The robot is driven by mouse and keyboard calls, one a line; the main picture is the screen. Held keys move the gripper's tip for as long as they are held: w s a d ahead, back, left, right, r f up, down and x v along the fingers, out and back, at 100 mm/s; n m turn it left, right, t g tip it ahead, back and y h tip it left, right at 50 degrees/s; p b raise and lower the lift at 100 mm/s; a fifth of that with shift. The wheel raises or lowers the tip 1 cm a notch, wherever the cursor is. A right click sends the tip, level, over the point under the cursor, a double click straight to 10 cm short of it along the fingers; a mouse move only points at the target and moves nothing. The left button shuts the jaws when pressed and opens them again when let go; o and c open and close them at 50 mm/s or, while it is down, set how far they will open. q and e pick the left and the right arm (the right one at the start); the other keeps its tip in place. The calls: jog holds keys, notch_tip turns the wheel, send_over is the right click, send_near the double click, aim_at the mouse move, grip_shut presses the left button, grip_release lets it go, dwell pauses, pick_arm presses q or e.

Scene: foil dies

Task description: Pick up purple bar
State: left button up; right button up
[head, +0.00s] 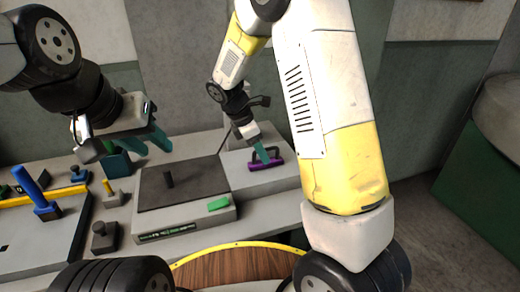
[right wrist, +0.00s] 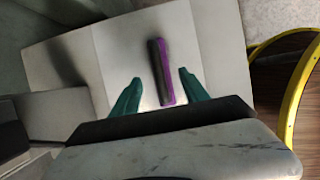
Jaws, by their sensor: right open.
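The purple bar (head: 266,165) lies on the light grey block at the right end of the bench in the head view. It carries a dark handle-like part on top. In the right wrist view the purple bar (right wrist: 166,70) lies lengthwise between the fingers, a little beyond their tips. My right gripper (head: 265,155) is right above the bar, and its teal fingers (right wrist: 155,85) are open, one on either side, with nothing between them gripped. My left gripper (head: 150,142) hangs over the left part of the bench, its teal fingers apart and no object visible between them.
A blue-handled tool (head: 44,208), a yellow bar (head: 20,200) and small grey blocks stand further left. A yellow-rimmed round wooden top (head: 235,262) is in front.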

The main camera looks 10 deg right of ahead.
jog(key=x, duration=0.3)
jog(key=shift+d+f, duration=0.1)
jog(key=shift+f, duration=0.2)
jog(key=shift+s, duration=0.1)
grip_shut()
